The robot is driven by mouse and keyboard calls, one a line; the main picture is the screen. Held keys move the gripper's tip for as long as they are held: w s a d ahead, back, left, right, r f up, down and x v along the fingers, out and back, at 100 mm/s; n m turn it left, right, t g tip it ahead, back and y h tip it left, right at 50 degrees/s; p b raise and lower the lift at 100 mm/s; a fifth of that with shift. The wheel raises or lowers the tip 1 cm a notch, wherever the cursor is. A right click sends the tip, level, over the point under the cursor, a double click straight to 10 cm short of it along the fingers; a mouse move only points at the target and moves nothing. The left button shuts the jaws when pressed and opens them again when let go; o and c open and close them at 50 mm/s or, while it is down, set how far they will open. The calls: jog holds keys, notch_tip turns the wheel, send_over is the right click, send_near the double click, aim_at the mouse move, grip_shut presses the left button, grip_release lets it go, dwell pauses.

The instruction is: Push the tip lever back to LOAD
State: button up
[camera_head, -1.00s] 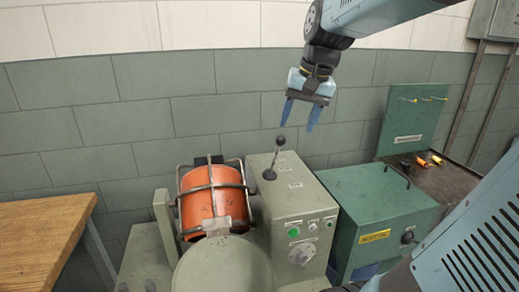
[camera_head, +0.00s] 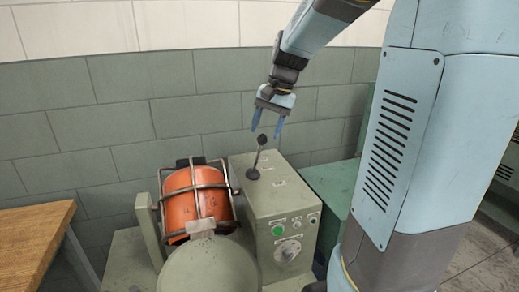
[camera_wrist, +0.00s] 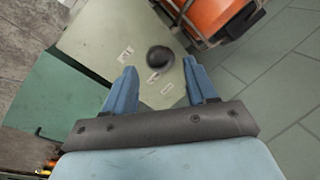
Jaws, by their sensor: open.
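The tip lever (camera_head: 258,157) is a dark rod with a round black knob, rising from the top of the grey-green machine cabinet (camera_head: 262,203). It leans slightly to the right in the head view. My gripper (camera_head: 266,133) is open and empty, pointing down at about the height of the knob. In the wrist view the black knob (camera_wrist: 160,59) shows just beyond and between the two fingertips (camera_wrist: 160,80). I cannot tell whether a finger touches it. Small labels (camera_wrist: 126,54) lie around the lever's base, too small to read.
An orange drum (camera_head: 195,203) in a metal cage stands left of the cabinet. A green button (camera_head: 278,230) and a knob are on the cabinet front. A wooden table (camera_head: 35,235) is at left, a green box (camera_head: 330,185) at right. My arm hides much of the right side.

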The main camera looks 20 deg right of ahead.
aim_at(260, 146)
jog(key=x, duration=0.7)
jog(key=shift+f, duration=0.2)
jog(key=shift+c, duration=0.4)
grip_shut()
